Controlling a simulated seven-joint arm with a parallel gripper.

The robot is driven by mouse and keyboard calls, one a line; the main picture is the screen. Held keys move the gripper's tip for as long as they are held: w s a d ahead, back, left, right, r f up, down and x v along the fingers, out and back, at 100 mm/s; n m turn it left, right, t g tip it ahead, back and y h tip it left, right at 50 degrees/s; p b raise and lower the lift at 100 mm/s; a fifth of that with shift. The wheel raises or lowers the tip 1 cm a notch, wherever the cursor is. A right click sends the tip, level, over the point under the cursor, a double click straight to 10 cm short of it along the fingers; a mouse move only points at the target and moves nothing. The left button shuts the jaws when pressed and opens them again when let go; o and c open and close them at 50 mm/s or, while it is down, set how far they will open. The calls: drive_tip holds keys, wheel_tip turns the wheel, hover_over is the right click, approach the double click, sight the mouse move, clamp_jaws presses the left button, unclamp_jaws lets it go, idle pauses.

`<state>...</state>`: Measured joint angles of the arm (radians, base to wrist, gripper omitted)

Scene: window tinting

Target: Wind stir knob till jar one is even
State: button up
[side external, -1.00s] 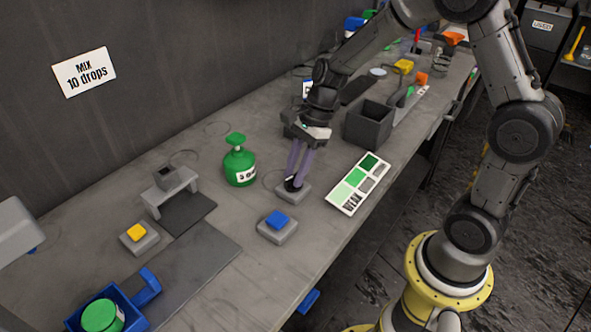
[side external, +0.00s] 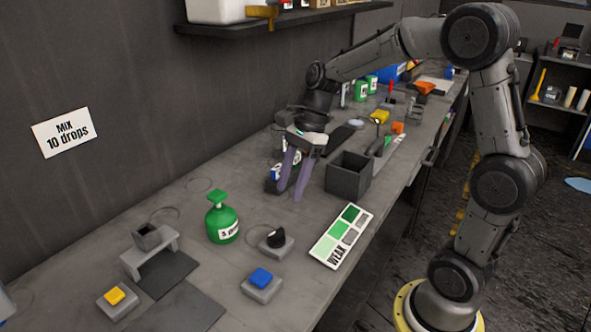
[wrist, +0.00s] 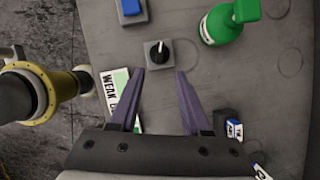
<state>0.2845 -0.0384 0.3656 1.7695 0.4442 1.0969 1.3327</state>
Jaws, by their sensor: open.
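The stir knob, a black dial with a white pointer line (side external: 276,237), sits on a small grey block on the bench. It also shows in the wrist view (wrist: 160,52), ahead of the fingertips and roughly centred between them. My gripper (side external: 290,193) is open and empty, apart from the knob and farther along the bench. Its two purple fingers (wrist: 160,72) are spread in the wrist view. No jar that I can identify as jar one shows now. A green-shaded colour card (side external: 341,236), with "WEAK" at its near end, lies right of the knob.
A green pump bottle (side external: 221,224) stands left of the knob. A blue button (side external: 261,277) and a yellow button (side external: 115,295) are nearer the camera. A grey stand (side external: 150,254) is at left. An open dark box (side external: 348,176) stands beside my gripper.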

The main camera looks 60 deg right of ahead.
drive_tip(key=shift+v, duration=1.6)
drive_tip(key=shift+a+r, duration=0.1)
drive_tip(key=s+a+r+n+t+h, duration=0.2)
drive_tip(key=s+a+r+n, duration=0.35)
drive_tip(key=s, duration=0.45)
drive_tip(key=s+d+f+n+t+h, duration=0.2)
drive_tip(key=s+n, duration=0.6)
drive_tip(key=n, duration=0.7)
wheel_tip(320, 180, down, 2)
drive_tip(key=shift+s+d, duration=0.3)
drive_tip(key=shift+d, duration=0.2)
